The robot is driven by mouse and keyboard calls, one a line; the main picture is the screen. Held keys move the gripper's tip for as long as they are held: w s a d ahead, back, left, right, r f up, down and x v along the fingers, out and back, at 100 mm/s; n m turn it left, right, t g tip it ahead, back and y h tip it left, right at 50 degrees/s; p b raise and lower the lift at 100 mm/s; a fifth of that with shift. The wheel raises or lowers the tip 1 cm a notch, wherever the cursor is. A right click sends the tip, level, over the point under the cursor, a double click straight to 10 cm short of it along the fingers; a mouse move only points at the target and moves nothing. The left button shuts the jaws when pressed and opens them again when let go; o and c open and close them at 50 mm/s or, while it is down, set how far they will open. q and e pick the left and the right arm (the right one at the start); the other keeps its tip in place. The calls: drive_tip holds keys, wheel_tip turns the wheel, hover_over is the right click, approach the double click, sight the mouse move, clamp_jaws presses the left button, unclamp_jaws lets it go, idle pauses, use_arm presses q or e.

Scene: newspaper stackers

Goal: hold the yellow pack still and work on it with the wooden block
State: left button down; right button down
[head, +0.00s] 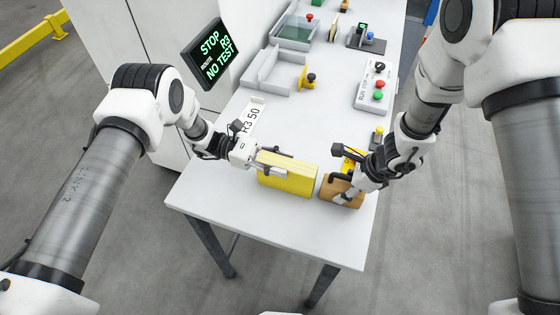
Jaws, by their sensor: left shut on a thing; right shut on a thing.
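The yellow pack (288,182) stands upright on the near part of the white table (222,185). My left gripper (275,165) is shut on the pack at its upper left side, with a finger across its face. The wooden block (340,190) is just right of the pack, close to its right end. My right gripper (347,182) is shut on the block from the right and partly covers it. I cannot tell whether the block touches the pack or the table.
A label reading "R3 50" (248,120) lies behind my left gripper. Farther back are a grey tray (262,75), a yellow stand with a black knob (308,78) and a button box (374,86). A sign (213,53) reads "STOP R3 NO TEST". The table's front edge is close.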

drive_tip(key=shift+s+d, duration=0.2)
drive_tip(key=shift+d, duration=0.55)
drive_tip(key=shift+r, duration=3.55)
use_arm(q)
drive_tip(key=c, duration=0.6)
unclamp_jaws()
drive_tip(key=v, duration=1.1)
drive_tip(key=shift+w+a, duration=0.1)
drive_tip(key=shift+a, duration=0.05)
use_arm(e)
drive_tip(key=shift+a, duration=0.1)
use_arm(q)
drive_tip(key=shift+w+a, duration=0.1)
drive_tip(key=shift+a, duration=0.25)
